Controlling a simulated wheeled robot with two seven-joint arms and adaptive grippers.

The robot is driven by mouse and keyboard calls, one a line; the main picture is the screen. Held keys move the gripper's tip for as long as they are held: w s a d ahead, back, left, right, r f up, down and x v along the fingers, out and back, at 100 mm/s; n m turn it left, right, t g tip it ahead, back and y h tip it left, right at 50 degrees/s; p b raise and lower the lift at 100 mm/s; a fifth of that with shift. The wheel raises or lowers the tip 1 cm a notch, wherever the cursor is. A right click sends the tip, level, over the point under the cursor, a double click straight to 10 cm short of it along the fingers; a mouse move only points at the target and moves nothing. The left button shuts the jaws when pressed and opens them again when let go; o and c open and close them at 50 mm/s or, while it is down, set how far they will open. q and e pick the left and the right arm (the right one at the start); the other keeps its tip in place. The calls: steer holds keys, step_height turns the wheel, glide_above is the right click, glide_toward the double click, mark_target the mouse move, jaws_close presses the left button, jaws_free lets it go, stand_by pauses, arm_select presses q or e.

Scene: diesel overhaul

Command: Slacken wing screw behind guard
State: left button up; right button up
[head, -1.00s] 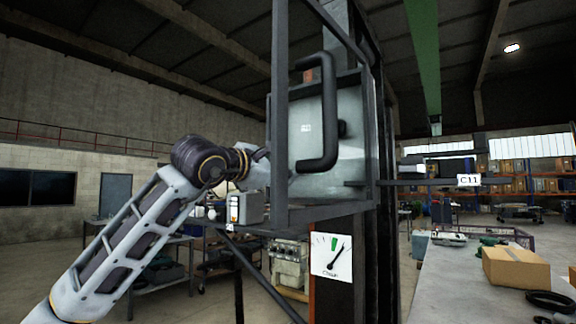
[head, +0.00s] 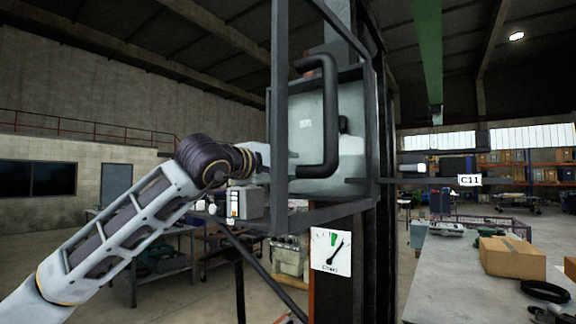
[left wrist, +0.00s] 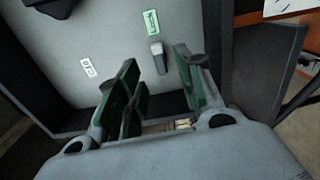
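The guard (head: 280,110) is a dark open frame with a thick black handle (head: 329,120), standing in front of a pale panel (head: 306,145). My left arm comes in from the left, and its gripper is mostly hidden behind the frame in the head view. In the left wrist view my left gripper (left wrist: 157,72) is open, with green-padded fingers apart. A small grey upright piece, apparently the wing screw (left wrist: 157,57), shows on the panel in the gap between the fingertips. I cannot tell whether the fingers touch it. My right gripper is not in view.
A green label (left wrist: 151,23) is above the screw and a white label (left wrist: 88,68) is to its left. A dark side wall (left wrist: 265,75) stands right of the fingers. A dial card (head: 331,250) hangs below the guard. A workbench (head: 455,275) with a cardboard box (head: 512,259) is at right.

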arm_select(q)
steer(key=shift+w+d+m, duration=0.3)
steer(key=shift+w+d, duration=0.2)
steer(key=shift+w, duration=0.2)
steer(key=shift+s+a, duration=0.1)
stand_by(0.5)
steer(key=shift+p+x, duration=0.3)
steer(key=shift+x, duration=0.8)
steer(key=shift+p+x, duration=0.3)
steer(key=shift+x, duration=0.45)
